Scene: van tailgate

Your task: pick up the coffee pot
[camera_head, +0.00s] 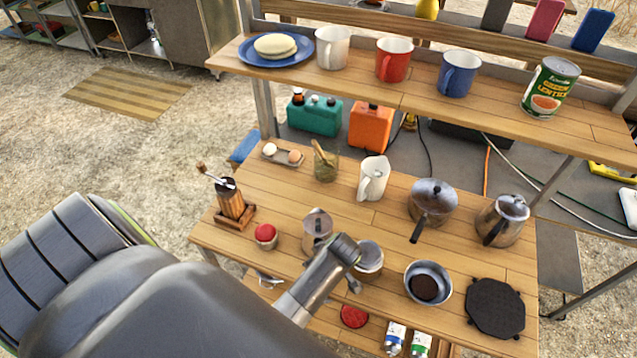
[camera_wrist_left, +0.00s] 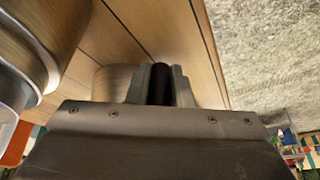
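A lidded steel pot with a dark handle, likely the coffee pot (camera_head: 503,222), stands upright at the right of the wooden table. A second tall steel vessel (camera_head: 317,228) stands left of the middle, partly behind my left arm. My left gripper (camera_head: 350,284) is low over the table between that vessel and a steel cup (camera_head: 369,258), well left of the likely coffee pot. In the left wrist view the fingers (camera_wrist_left: 161,86) sit close together with a dark strip between them; whether they hold anything is unclear. A large steel body (camera_wrist_left: 38,45) is close beside them. My right gripper is not in view.
A grinder (camera_head: 231,201) and red-topped item (camera_head: 266,235) stand left. A shelf (camera_head: 440,105) with mugs overhangs the back.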

